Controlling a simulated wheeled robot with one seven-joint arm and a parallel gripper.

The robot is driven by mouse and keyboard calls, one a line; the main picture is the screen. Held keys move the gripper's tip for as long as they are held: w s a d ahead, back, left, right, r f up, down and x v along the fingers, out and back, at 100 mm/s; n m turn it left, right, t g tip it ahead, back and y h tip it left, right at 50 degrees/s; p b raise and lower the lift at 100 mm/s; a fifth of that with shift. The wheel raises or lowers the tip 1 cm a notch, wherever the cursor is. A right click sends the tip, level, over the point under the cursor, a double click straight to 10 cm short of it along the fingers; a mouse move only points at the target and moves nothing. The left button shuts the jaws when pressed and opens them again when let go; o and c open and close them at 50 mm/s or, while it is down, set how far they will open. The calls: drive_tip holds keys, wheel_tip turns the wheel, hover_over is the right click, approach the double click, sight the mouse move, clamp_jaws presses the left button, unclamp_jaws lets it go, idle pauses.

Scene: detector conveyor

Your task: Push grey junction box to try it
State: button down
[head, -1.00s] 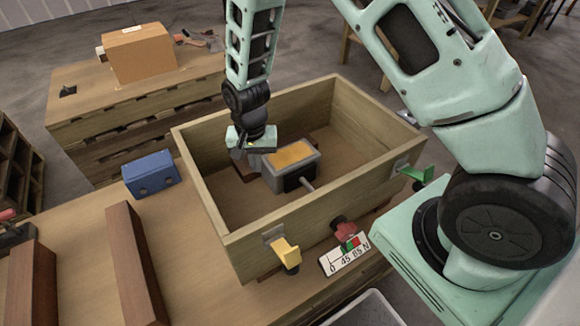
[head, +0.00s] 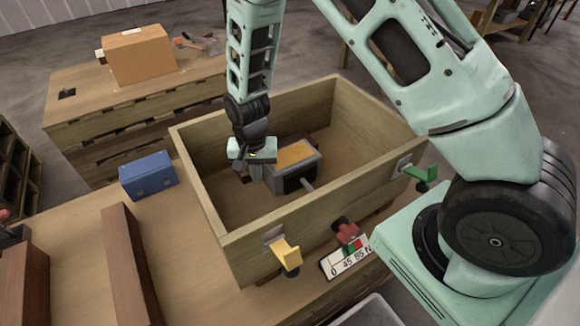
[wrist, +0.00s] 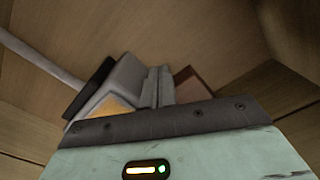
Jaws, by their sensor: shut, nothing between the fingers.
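The grey junction box (head: 296,164) with an orange-yellow top sits inside the open wooden crate (head: 215,212). A pale rod runs from its dark front face toward the crate's front wall. My gripper (head: 250,176) is down in the crate, close against the box's left side; its fingertips are partly hard to make out. In the wrist view the shut, empty fingers (wrist: 159,86) stand right beside the grey box (wrist: 122,84). I cannot tell whether they touch it. A reddish-brown piece (wrist: 190,84) shows on the fingers' other side.
The crate walls surround my gripper. A yellow bracket (head: 285,254), a red knob (head: 346,231), a green bracket (head: 421,175) and a scale marked 0, 45, 85 N (head: 344,260) are at its front. A blue box (head: 148,176) and brown bars (head: 131,265) lie left.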

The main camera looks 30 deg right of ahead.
drive_tip(key=shift+d, duration=0.85)
idle(2.1)
drive_tip(key=shift+a+p, duration=0.2)
drive_tip(key=shift+p, duration=0.1)
drive_tip(key=shift+a, duration=1.2)
wheel_tip(320, 180, up, 10)
drive_tip(key=p, duration=0.9)
